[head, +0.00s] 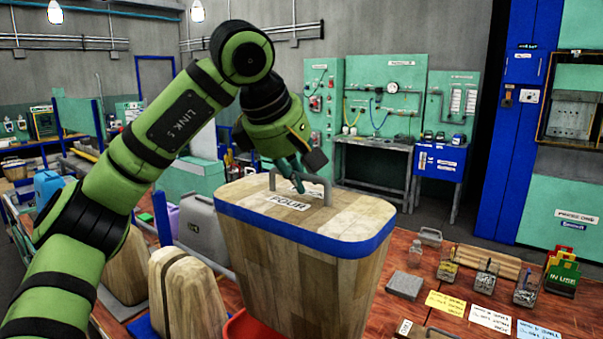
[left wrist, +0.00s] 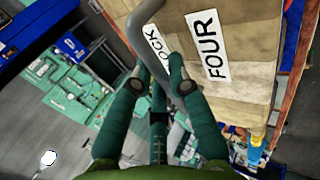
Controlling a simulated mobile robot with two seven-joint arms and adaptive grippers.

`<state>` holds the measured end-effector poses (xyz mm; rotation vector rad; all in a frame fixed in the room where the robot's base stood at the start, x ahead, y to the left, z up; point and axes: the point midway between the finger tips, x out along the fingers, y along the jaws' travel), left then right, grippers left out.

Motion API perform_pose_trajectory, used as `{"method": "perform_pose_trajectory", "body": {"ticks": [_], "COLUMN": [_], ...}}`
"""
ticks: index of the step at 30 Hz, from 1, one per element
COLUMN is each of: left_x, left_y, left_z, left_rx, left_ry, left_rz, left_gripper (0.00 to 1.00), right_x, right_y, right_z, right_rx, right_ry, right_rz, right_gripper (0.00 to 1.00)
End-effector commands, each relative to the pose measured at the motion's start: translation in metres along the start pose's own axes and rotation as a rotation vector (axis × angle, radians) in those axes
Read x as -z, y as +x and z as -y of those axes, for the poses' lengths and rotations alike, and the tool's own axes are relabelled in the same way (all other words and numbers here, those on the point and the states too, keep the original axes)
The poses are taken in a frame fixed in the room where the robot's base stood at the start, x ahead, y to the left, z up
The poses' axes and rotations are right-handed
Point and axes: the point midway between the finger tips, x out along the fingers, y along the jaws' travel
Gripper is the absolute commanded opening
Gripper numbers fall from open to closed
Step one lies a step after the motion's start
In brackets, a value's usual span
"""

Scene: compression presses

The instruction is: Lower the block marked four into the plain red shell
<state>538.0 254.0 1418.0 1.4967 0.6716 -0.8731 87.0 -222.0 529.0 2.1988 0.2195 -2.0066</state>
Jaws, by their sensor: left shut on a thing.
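The block marked four (head: 290,265) is a large tapered wooden block with a blue band round its top, a grey handle (head: 314,188) and a white FOUR label. It looks upright. My left gripper (head: 297,178) is shut on the handle from above; the handle also shows between its fingers in the left wrist view (left wrist: 143,62). A red shell (head: 246,328) shows in part below the block at the bottom edge. The block hides most of it, and its markings cannot be seen. I cannot tell whether the block's lower end is inside it. My right gripper is not in view.
Other wooden blocks (head: 187,295) stand close at the left of the held block. To the right, the brown table (head: 400,265) carries a grey block (head: 405,284), small clear bins (head: 484,278), cards (head: 446,303) and an IN USE holder (head: 563,275).

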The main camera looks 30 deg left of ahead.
Motion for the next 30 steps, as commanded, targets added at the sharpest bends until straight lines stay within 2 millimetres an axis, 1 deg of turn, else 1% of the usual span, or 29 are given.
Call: {"method": "perform_pose_trajectory", "body": {"ticks": [1,9,12,15,20,26,30], "left_x": [0.0,-0.001,-0.001,-0.001,0.0,0.0,0.0], "left_y": [-0.005,0.0,0.003,0.005,0.01,0.021,0.032], "left_z": [-0.004,-0.002,0.001,0.003,0.007,0.014,0.021], "left_rx": [-0.012,-0.003,-0.004,-0.006,-0.008,-0.008,-0.008], "left_ry": [0.0,0.002,0.0,-0.001,-0.003,-0.002,-0.002], "left_rz": [0.003,0.003,0.001,0.0,-0.001,-0.002,-0.002], "left_gripper": [0.0,0.0,0.0,0.0,0.0,0.0,0.0], "right_x": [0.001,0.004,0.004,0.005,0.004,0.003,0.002], "right_y": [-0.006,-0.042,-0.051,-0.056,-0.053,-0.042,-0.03], "right_z": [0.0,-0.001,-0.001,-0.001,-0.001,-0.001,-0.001], "right_rx": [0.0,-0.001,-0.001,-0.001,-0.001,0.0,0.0], "right_ry": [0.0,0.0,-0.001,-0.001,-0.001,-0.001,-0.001], "right_rz": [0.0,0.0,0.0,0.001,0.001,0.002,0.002], "right_gripper": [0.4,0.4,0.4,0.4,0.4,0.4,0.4]}}
